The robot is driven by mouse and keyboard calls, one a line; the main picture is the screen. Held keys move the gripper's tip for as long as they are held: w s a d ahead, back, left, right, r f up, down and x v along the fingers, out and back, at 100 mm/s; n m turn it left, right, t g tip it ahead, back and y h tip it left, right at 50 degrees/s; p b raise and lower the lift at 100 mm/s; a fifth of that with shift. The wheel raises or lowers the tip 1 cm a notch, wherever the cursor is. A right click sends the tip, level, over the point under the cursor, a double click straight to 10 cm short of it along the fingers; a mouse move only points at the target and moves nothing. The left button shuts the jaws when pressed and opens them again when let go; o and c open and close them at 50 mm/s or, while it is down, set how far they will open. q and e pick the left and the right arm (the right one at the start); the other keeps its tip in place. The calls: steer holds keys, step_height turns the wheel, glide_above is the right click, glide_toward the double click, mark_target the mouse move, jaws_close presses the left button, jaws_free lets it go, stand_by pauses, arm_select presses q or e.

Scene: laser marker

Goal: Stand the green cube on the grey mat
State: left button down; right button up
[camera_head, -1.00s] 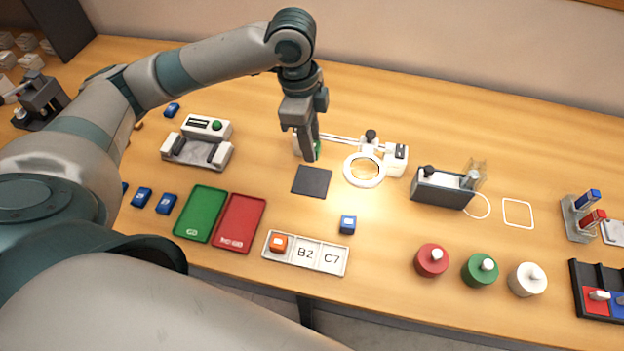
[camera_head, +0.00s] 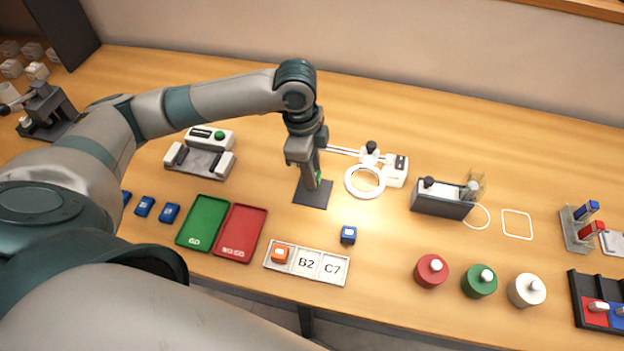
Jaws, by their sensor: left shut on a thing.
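The dark grey mat (camera_head: 325,197) lies flat on the table near the middle of the view. My left gripper (camera_head: 314,182) points down over the mat and is shut on the green cube (camera_head: 319,177). Only a small green edge of the cube shows beside the fingers; the rest is hidden. I cannot tell whether the cube touches the mat or hangs just above it. My right gripper is not in view.
A ring magnifier (camera_head: 351,187) stands just right of the mat. A blue cube (camera_head: 348,235) lies in front, near a labelled tray (camera_head: 318,281) with an orange cube. Green (camera_head: 188,238) and red (camera_head: 228,250) trays lie to the left. A white-and-grey device (camera_head: 200,160) stands behind them.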

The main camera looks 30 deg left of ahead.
arm_select(q)
steer(key=shift+f+p, duration=0.35)
steer(key=shift+f, duration=1.55)
steer(key=shift+f, duration=0.1)
steer(key=c, duration=1.5)
jaws_free()
steer(key=shift+o, duration=0.2)
steer(key=r, duration=0.3)
steer(key=r+b, duration=0.1)
steer(key=r, duration=0.3)
steer(key=a+r+b, duration=0.1)
steer(key=r, duration=0.2)
steer(key=shift+s+a+r, duration=0.1)
steer(key=shift+s+r, duration=0.05)
steer(key=shift+r, duration=0.95)
steer(key=shift+a, duration=0.1)
